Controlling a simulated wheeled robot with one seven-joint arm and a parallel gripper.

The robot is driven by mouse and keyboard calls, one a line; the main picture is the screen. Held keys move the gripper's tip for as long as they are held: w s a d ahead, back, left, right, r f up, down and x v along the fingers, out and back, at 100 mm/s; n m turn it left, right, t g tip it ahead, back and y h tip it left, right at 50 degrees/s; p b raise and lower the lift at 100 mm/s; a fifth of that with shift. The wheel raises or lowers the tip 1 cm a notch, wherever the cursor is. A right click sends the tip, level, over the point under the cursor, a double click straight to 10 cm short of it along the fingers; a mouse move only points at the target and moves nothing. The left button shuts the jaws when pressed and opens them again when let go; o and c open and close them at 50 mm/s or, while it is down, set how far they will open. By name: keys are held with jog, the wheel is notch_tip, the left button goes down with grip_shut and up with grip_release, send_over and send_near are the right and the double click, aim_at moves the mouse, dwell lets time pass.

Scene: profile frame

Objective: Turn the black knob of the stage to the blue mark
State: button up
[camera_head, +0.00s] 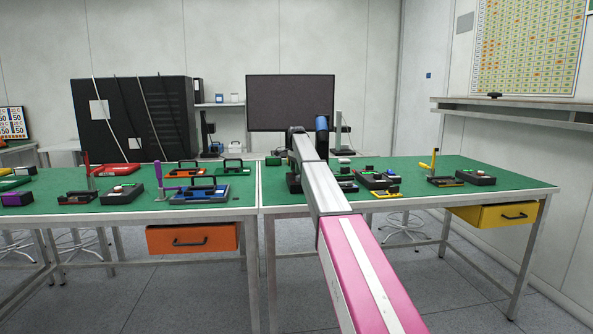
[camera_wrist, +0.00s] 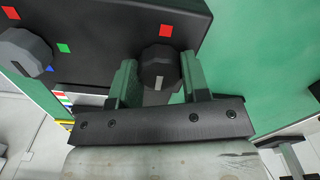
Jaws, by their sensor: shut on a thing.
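In the wrist view, a black stage box (camera_wrist: 110,30) carries two dark faceted knobs. My gripper (camera_wrist: 158,78) has its green fingers on either side of one black knob (camera_wrist: 158,57) and is shut on it. A light grey pointer line on this knob faces the palm of my gripper. A red mark (camera_wrist: 166,30) lies on the box just beyond the knob. No blue mark shows beside this knob; my fingers hide part of the box around it. In the head view my arm hides the gripper and the held knob.
A second dark knob (camera_wrist: 25,51) is at the left of the wrist view, with red, green (camera_wrist: 64,48) and blue marks around it. The green bench (camera_head: 420,195) holds several small devices right of my arm. A monitor (camera_head: 290,103) stands behind. A yellow drawer (camera_head: 493,217) hangs at right.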

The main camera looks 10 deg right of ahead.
jog(key=shift+m, duration=0.3)
jog(key=o, duration=0.9)
jog(key=shift+r, duration=0.15)
notch_tip(320, 180, up, 11)
jog(key=shift+f, duration=0.2)
